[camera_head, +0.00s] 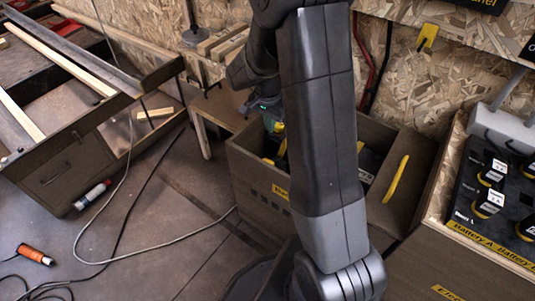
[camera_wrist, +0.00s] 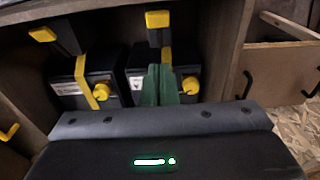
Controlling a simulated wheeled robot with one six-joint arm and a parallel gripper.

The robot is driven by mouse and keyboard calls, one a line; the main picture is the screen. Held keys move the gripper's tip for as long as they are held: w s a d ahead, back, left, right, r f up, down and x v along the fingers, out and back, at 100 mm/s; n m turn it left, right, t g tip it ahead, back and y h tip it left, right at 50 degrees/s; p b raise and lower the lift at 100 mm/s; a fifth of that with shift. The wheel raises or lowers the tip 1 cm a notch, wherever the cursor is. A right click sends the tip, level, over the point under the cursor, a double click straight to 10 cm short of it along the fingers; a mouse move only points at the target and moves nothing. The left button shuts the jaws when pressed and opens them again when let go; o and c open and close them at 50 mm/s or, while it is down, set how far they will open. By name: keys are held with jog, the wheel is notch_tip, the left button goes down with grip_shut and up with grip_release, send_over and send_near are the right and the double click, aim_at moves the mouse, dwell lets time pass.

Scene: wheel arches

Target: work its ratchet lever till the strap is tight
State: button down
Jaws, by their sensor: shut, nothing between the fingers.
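In the wrist view two dark box-shaped units stand side by side in a wooden compartment, a left one (camera_wrist: 68,88) and a right one (camera_wrist: 138,62). Each has a yellow strap; the left strap (camera_wrist: 82,77) runs down the front of its box. A black lever with a yellow end (camera_wrist: 43,33) leans to the left over the left box. Another yellow-ended lever (camera_wrist: 158,20) stands upright over the right box. My gripper (camera_wrist: 160,68) has green fingers, shut and empty, in front of the right box. They hide part of its strap. Contact cannot be told.
In the head view my arm covers much of the wooden bin (camera_head: 257,172). An open panel with a yellow handle (camera_head: 396,178) is at its right. A battery shelf (camera_head: 480,243) stands further right. A hose (camera_head: 130,255) and an orange-tipped tool (camera_head: 35,254) lie on the floor at left.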

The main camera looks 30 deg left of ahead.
jog(key=b, duration=0.3)
send_over(268, 161)
jog(key=w, duration=0.2)
notch_tip(268, 161, down, 10)
jog(key=shift+s+d+r, duration=0.1)
jog(key=shift+r, duration=0.15)
jog(key=f, duration=0.1)
jog(key=s+f, duration=0.1)
jog(key=f, duration=0.1)
jog(key=shift+s+b, duration=0.15)
jog(key=shift+b, duration=0.2)
jog(key=shift+s+f, duration=0.2)
jog(key=shift+f, duration=0.25)
jog(key=shift+s+f, duration=0.1)
